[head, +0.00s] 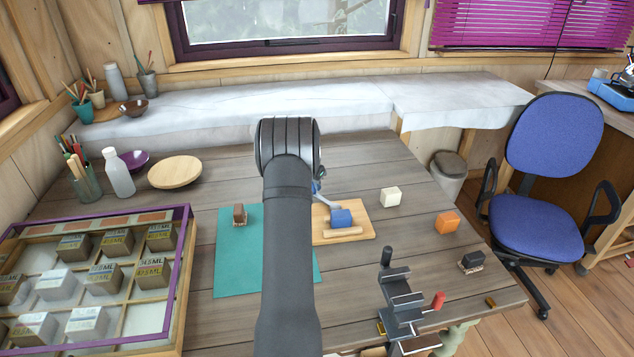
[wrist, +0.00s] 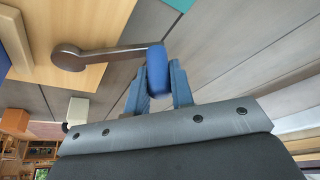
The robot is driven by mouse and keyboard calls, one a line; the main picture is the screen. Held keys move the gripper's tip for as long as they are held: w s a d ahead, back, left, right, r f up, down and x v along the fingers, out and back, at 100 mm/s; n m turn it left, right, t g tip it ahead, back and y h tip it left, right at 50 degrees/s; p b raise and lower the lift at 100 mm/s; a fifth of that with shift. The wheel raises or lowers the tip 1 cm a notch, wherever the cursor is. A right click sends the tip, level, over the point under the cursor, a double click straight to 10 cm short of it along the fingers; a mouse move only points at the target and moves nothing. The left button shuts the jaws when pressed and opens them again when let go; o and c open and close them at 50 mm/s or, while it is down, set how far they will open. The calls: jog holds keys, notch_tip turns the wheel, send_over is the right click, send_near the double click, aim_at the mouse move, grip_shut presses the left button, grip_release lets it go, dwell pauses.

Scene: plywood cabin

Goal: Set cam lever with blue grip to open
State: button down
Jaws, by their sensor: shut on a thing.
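The cam lever is mounted on a light wooden board (head: 361,228). In the wrist view its grey-brown arm (wrist: 112,50) runs from a round hub on the board (wrist: 85,78) to a rounded blue grip (wrist: 157,66). My gripper (wrist: 157,85) is closed around that grip, with one blue finger on each side. In the head view the grey lever arm (head: 325,201) shows beside my arm, which hides most of the gripper. A blue part (head: 341,217) sits on the board above a wooden bar (head: 343,232).
A teal mat (head: 234,265) with a brown block (head: 239,214) lies to the left. A white cube (head: 390,197), an orange block (head: 447,223) and a dark metal fixture with a red grip (head: 404,300) are to the right. A purple-framed case (head: 185,262) stands at far left.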

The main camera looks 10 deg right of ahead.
jog(key=s+a+n+y, duration=0.1)
jog(key=s+a+n, duration=0.1)
jog(key=shift+n+t, duration=0.3)
jog(key=shift+n, duration=0.1)
jog(key=s+n, duration=0.1)
jog(key=s+a+n+y, duration=0.1)
jog(key=shift+a+n, duration=0.2)
jog(key=shift+n, duration=0.2)
jog(key=s+n, duration=0.1)
jog(key=s+a+n+y, duration=0.1)
jog(key=n, duration=0.1)
jog(key=shift+s+t, duration=0.25)
jog(key=shift+t, duration=0.15)
jog(key=shift+s+a+n+y, duration=0.1)
jog(key=shift+s+n+y, duration=0.4)
jog(key=shift+s+n, duration=0.6)
jog(key=shift+w, duration=0.1)
jog(key=c, duration=1.3)
grip_release()
jog(key=shift+o, duration=0.2)
